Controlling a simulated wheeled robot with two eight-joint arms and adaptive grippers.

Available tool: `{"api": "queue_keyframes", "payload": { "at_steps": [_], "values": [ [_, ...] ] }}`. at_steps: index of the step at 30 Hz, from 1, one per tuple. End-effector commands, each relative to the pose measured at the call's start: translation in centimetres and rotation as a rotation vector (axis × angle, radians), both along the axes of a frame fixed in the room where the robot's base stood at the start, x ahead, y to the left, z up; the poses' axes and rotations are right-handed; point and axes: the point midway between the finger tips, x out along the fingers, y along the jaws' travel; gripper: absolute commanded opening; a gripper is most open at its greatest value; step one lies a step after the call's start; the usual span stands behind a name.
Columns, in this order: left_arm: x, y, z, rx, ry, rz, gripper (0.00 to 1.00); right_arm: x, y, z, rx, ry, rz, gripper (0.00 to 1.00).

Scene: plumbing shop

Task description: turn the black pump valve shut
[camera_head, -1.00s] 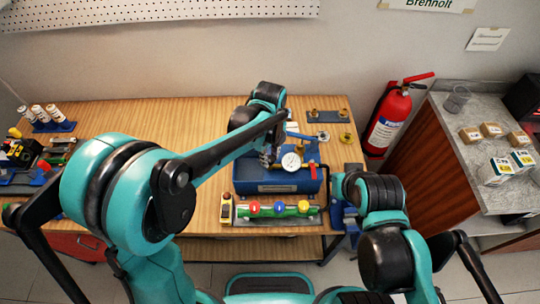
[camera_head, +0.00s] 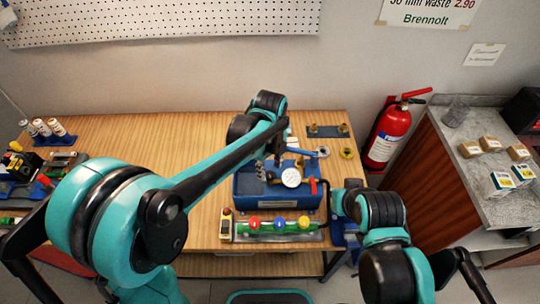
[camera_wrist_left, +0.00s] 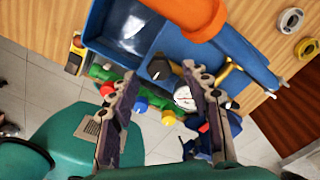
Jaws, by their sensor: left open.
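The blue pump box (camera_head: 277,190) stands on the wooden bench, with a white-faced gauge (camera_head: 291,177) and a red lever at its right. In the left wrist view the black valve knob (camera_wrist_left: 159,68) sits on the blue pump, beside brass fittings and the gauge (camera_wrist_left: 183,96). My left gripper (camera_wrist_left: 158,74) is open; its two fingers appear on either side of the knob in the picture. I cannot tell whether they touch it. In the head view that gripper (camera_head: 267,170) is small, above the pump's back left, and hides the knob. My right arm reaches in at the right; its fingers are not visible.
A green manifold (camera_head: 275,227) with red, blue and yellow knobs lies in front of the pump. An orange pipe-like part (camera_wrist_left: 190,14) crosses the top of the wrist view. A fire extinguisher (camera_head: 389,136) stands right of the bench.

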Motion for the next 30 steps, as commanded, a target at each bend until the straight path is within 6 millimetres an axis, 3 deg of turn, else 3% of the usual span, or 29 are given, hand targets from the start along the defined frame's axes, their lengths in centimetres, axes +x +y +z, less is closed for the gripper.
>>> {"api": "queue_keyframes", "payload": {
  "at_steps": [6, 13, 18, 30],
  "values": [
    [0.0, 0.0, 5.0, 0.0, 0.0, 0.0, 0.48, 0.0, 0.0, 0.0, 0.0, 0.0, 0.0, 0.0],
    [0.0, 0.0, 8.7, 0.0, 0.0, 0.0, 0.48, 0.0, 0.0, 0.0, 0.0, 0.0, 0.0, 0.0],
    [0.0, 0.0, 9.8, 0.0, 0.0, 0.0, 0.48, 0.0, 0.0, 0.0, 0.0, 0.0, 0.0, 0.0],
    [0.0, 0.0, 9.8, 0.0, 0.0, 0.0, 0.48, 0.0, 0.0, 0.0, 0.0, 0.0, 0.0, 0.0]
  ]
}}
